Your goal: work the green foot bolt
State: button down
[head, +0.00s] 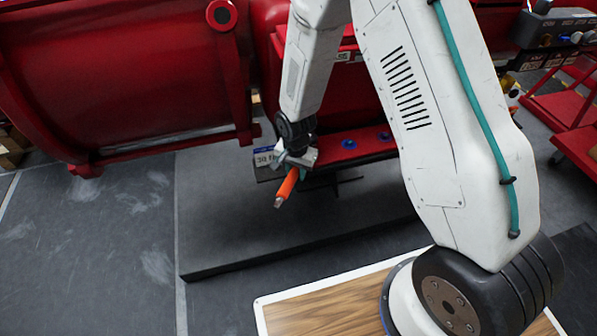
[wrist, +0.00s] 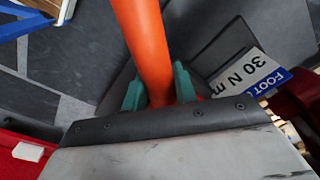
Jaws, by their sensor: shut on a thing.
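My gripper (head: 297,157) is shut on an orange-handled tool (head: 287,186), which slants down and to the left and ends in a short grey part. In the wrist view the orange handle (wrist: 146,40) runs up between the two teal fingers of my gripper (wrist: 160,88). The green foot bolt cannot be made out in either view; the arm and gripper hide part of the red foot flange (head: 368,152).
A label (wrist: 258,72) reading "30 N m" and "FOOT" shows close to the tool in the wrist view, and in the head view (head: 265,156). A dark grey slab (head: 230,235) lies below. A large red body (head: 120,70) stands left. The floor at lower left is clear.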

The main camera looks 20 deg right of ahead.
jog(key=shift+w+a+m, duration=0.3)
jog(key=shift+w+m, duration=0.05)
jog(key=shift+m, duration=0.05)
jog(key=shift+w+a, duration=0.1)
jog(key=shift+w+a, duration=0.1)
dwell(0.4)
jog(key=shift+r, duration=0.1)
jog(key=shift+r, duration=0.15)
